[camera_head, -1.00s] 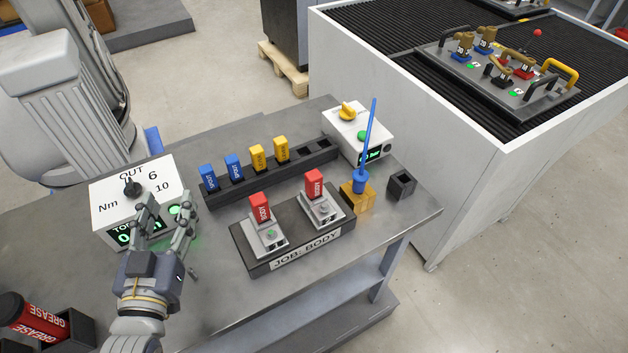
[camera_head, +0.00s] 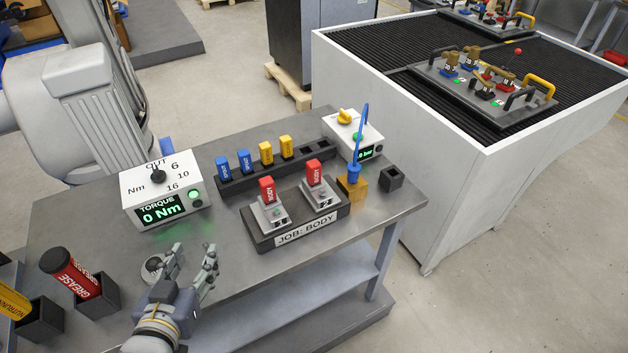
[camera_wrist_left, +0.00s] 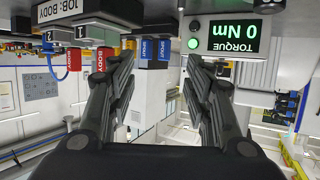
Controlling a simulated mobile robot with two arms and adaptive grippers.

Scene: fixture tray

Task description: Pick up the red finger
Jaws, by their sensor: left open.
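Two red fingers stand upright on the dark JOB: BODY fixture (camera_head: 262,243). The left red finger (camera_head: 267,190) sits on holder 1 and the right red finger (camera_head: 314,172) on holder 2. Both also show upside down in the left wrist view, the nearer one (camera_wrist_left: 103,60) partly behind a gripper finger. My left gripper (camera_head: 190,262) is open and empty, in front of and to the left of the fixture, apart from it. It also shows open in the left wrist view (camera_wrist_left: 160,80). My right gripper is not in view.
Behind the fixture a dark rack (camera_head: 240,181) holds blue and yellow fingers. A red grease tube (camera_head: 72,270) stands at front left.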

